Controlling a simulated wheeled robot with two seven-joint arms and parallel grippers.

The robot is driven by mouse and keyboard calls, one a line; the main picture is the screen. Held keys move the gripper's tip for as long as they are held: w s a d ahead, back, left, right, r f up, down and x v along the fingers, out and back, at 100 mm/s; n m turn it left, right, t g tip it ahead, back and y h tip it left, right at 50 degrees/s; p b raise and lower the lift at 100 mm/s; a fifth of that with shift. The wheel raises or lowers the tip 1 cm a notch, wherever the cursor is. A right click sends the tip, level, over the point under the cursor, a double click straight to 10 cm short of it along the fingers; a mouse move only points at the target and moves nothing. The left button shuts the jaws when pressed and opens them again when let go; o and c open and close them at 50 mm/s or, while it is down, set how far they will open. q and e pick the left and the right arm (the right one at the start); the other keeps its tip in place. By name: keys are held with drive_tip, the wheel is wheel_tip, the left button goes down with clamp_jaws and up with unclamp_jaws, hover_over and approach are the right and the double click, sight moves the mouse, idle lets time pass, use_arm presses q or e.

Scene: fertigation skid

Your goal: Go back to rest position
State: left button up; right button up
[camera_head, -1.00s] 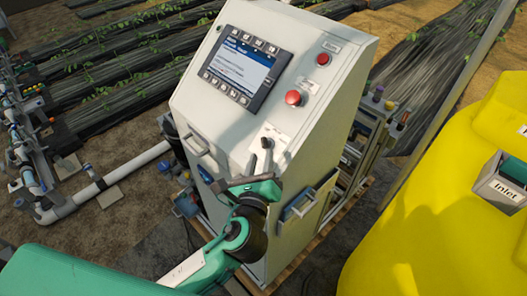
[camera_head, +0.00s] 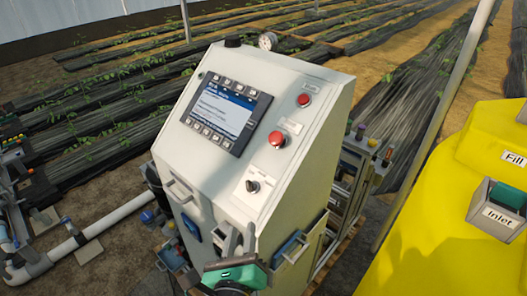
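The pale grey control cabinet (camera_head: 215,170) stands in the middle, with a lit screen (camera_head: 224,115) on its sloped face. A black rotary switch (camera_head: 253,186) sits on a white plate low on that face. My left gripper (camera_head: 240,238) shows at the bottom centre, below the switch in the picture and clear of it. Its two grey fingers point up and look apart, with nothing seen between them. The rest of my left arm is mostly cut off by the lower edge. My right gripper is not in view.
Two red buttons (camera_head: 277,139) are right of the screen. A yellow tank (camera_head: 440,220) with a green-topped inlet box (camera_head: 505,208) fills the right side. White pipes (camera_head: 110,215) run along the ground at left. Planted rows lie behind the cabinet.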

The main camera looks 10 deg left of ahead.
use_arm(q)
drive_tip(key=s+a+f+n+g+y, duration=0.1)
drive_tip(key=s+a+f+n+g, duration=0.1)
drive_tip(key=a+f+n+g, duration=0.4)
drive_tip(key=s+a+f+n+g, duration=0.1)
drive_tip(key=a+f+n+g, duration=0.15)
drive_tip(key=f+n, duration=0.55)
drive_tip(key=s+a+f+n+g+h, duration=0.1)
drive_tip(key=s+a+f+n+g, duration=0.15)
drive_tip(key=s+f+n, duration=0.35)
drive_tip(key=s+a+f+n+g+h, duration=0.1)
drive_tip(key=s+a+n+g, duration=0.2)
drive_tip(key=n, duration=0.4)
wheel_tip(320, 180, down, 35)
drive_tip(key=s+d+g+b, duration=0.1)
drive_tip(key=s+g+b, duration=0.1)
drive_tip(key=b, duration=0.2)
drive_tip(key=s+a+f+b, duration=0.2)
drive_tip(key=s+a+f, duration=0.1)
drive_tip(key=s+f, duration=1.6)
wheel_tip(320, 180, down, 4)
drive_tip(key=shift+a+r+g+b, duration=0.1)
drive_tip(key=shift+a+g+b, duration=0.1)
drive_tip(key=shift+g+b, duration=0.2)
